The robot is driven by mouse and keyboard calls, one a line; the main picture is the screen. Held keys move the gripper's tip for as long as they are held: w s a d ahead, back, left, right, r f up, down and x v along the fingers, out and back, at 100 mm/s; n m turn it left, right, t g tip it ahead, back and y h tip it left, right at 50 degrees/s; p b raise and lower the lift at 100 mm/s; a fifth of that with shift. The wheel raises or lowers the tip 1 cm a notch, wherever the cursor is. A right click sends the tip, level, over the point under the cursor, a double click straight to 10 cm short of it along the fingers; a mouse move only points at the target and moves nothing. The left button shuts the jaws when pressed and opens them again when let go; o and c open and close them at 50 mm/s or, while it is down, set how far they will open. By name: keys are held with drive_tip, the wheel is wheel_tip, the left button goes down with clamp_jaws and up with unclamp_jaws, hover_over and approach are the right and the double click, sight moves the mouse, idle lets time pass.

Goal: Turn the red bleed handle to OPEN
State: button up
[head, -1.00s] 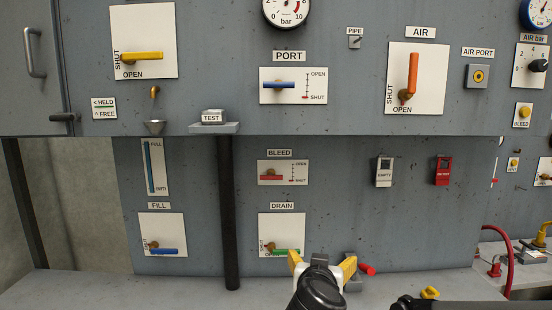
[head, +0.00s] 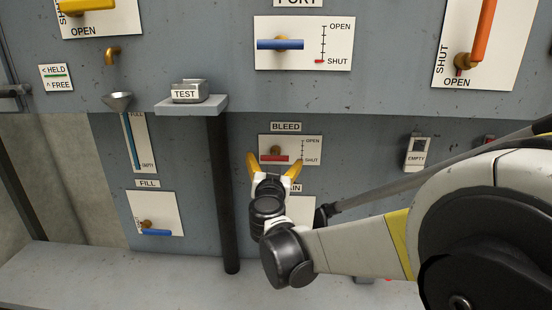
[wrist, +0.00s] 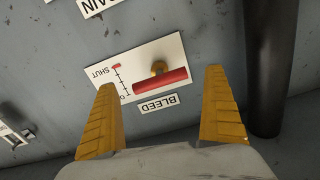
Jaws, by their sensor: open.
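The red bleed handle (head: 274,158) lies level on its white plate under the BLEED label (head: 286,127). A brass pivot (head: 276,150) shows behind it. The small red marker on the plate's scale is at SHUT. My gripper (head: 273,166) is open and empty in front of the plate, its yellow fingers reaching up toward the handle's two sides. In the wrist view, which is upside down, the red handle (wrist: 160,81) shows beyond and between the open fingers, and I see no contact. The exact gap to the panel is unclear.
A dark vertical pipe (head: 223,200) stands left of the plate; it also shows in the wrist view (wrist: 270,70). The TEST shelf (head: 190,106) juts out at upper left.

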sight(274, 160)
drive_tip(key=shift+w+d, duration=0.1)
drive_tip(key=shift+w, duration=1.55)
drive_tip(key=c, duration=1.1)
